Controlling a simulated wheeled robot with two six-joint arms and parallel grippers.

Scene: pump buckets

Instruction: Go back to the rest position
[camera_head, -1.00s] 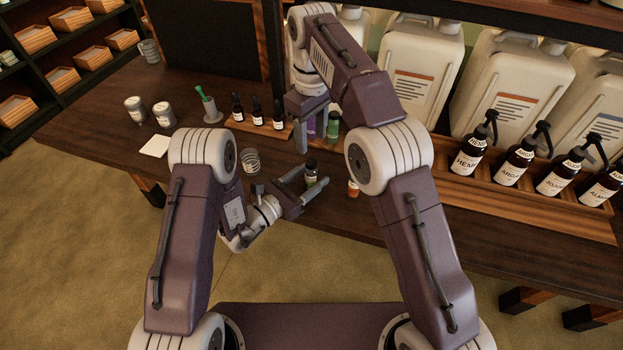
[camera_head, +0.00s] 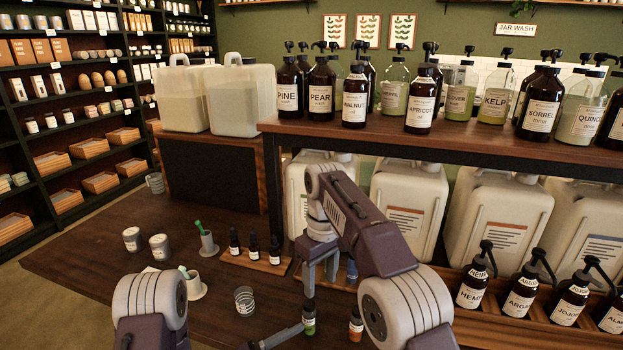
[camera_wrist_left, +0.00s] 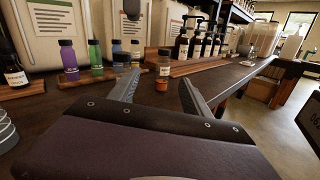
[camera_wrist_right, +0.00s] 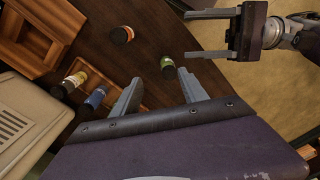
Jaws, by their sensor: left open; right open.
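My right gripper (camera_head: 320,268) is open and points down over the table near the bottle tray. In the right wrist view its fingers (camera_wrist_right: 160,94) have nothing between them; a green-label bottle (camera_wrist_right: 168,66) stands beyond the tips. My left gripper is low in the head view, mostly hidden, with one finger (camera_head: 283,336) showing. The right wrist view shows it open and empty (camera_wrist_right: 205,34). The green-label bottle (camera_head: 309,318) stands near the left finger.
Small dark bottles (camera_head: 254,247), a ribbed glass (camera_head: 244,301) and tins (camera_head: 160,247) stand on the table (camera_head: 90,263). A shelf (camera_head: 450,145) with pump bottles crosses above. Large white jugs (camera_head: 500,215) and a rack of pump bottles (camera_head: 520,297) are at the right.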

